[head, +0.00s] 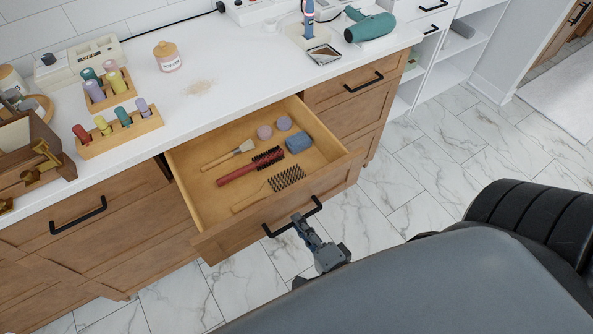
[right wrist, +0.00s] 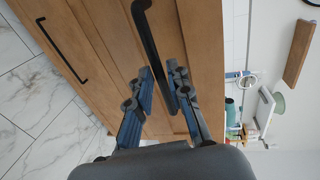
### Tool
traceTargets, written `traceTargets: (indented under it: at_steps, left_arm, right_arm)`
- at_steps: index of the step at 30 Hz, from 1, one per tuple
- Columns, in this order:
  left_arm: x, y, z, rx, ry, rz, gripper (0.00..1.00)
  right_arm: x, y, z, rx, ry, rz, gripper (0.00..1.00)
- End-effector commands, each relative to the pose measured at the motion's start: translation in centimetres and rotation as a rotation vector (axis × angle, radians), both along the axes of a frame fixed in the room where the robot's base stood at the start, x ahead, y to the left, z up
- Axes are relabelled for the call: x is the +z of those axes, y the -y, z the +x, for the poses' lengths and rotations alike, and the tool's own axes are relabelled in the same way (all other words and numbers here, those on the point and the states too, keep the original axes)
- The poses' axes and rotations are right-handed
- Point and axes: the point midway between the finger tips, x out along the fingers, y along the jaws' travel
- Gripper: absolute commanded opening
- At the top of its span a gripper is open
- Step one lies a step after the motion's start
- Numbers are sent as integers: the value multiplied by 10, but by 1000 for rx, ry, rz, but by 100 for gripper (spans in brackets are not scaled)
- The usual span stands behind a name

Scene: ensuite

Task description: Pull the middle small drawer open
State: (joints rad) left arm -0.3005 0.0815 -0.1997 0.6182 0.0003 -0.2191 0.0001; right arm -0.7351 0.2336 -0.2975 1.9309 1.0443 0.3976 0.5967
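The middle small drawer (head: 205,202) is pulled well out from the wooden cabinet in the head view, its inside showing. Its black bar handle (head: 277,233) is on the front panel; it also shows in the right wrist view (right wrist: 147,35). My right gripper (head: 298,218) is at this handle. In the right wrist view its two fingers (right wrist: 159,78) lie on either side of the bar, closed around it. Inside the drawer lie a red brush (head: 240,172), other brushes, a blue item (head: 298,142) and two small round items. My left gripper is not in view.
Closed drawers with black handles flank it on the left (head: 78,215) and right (head: 363,82). The white countertop (head: 215,60) carries bottle racks, a jar (head: 167,57), a wooden box (head: 30,155) and a green hair dryer (head: 370,26). The marble floor is clear.

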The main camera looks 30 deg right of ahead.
Motion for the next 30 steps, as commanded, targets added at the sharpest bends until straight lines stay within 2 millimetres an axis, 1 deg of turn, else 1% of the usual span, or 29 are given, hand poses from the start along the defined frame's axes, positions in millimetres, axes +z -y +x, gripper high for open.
traceTargets:
  at_steps: [1,6,9,12,15,18,30]
  left_arm:
    - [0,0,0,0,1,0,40]
    - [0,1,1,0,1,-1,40]
    - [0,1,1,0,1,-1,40]
    - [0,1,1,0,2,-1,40]
    - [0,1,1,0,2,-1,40]
    - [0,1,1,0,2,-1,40]
    - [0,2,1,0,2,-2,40]
  right_arm:
    - [2,0,-12,4,-4,0,19]
    - [9,1,-49,4,-5,0,19]
    - [13,2,-68,3,-3,0,19]
    - [16,2,-81,3,-2,1,19]
    - [18,3,-90,1,-1,0,19]
    - [19,3,-94,1,1,0,19]
    - [19,3,-94,1,1,1,19]
